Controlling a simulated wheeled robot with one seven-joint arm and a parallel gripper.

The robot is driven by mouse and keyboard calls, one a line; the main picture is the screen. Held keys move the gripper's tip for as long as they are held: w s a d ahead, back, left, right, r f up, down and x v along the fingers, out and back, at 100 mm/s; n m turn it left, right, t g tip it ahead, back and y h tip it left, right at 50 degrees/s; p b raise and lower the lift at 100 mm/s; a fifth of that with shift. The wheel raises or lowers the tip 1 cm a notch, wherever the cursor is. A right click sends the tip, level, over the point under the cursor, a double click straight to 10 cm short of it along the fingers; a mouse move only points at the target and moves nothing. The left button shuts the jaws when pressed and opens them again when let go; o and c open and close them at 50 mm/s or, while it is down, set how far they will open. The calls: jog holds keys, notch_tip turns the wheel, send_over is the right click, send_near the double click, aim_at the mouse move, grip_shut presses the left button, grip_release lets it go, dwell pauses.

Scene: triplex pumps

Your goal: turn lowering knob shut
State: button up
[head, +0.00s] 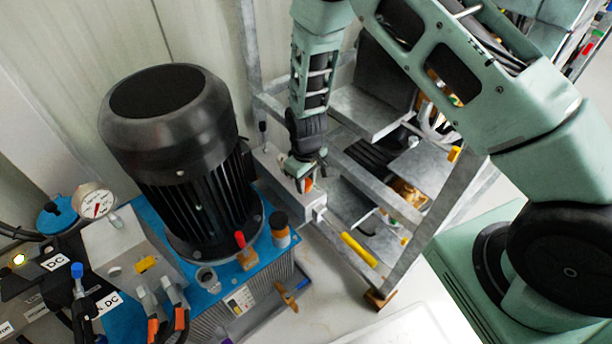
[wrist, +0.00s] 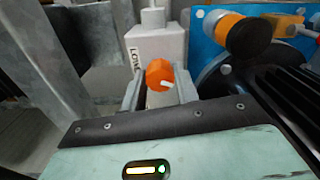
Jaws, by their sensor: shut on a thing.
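The lowering knob (wrist: 159,73) is orange with a white mark, on the face of a pale grey box (wrist: 157,48) whose label reads "LOW" with the rest hidden. In the wrist view my gripper (wrist: 160,86) has one finger on each side of the knob and is shut on it. The white mark points to the right and slightly down in that view. In the head view my gripper (head: 305,180) reaches down to the box (head: 268,166), and only a bit of the orange knob (head: 309,184) shows beside it.
A blue pump unit (head: 258,263) with a large black motor (head: 178,150) stands left of the box. An orange-and-black cap (head: 280,230) and a red-tipped lever (head: 241,241) rise from it. A grey metal frame (head: 400,208) stands close on the right. Pale floor is free in front.

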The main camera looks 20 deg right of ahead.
aim_at(306, 182)
jog(key=m+p, duration=0.2)
jog(key=m, duration=0.4)
jog(key=shift+r+m+p, duration=0.15)
jog(key=shift+m+p, duration=0.15)
jog(key=shift+p, duration=0.05)
jog(key=m+p, duration=0.2)
jog(key=m, duration=0.4)
jog(key=shift+w, duration=0.1)
jog(key=shift+m, duration=0.3)
jog(key=o, duration=1)
jog(key=shift+c, duration=0.2)
notch_tip(306, 182, up, 17)
jog(key=p, duration=0.2)
jog(key=shift+r, duration=0.1)
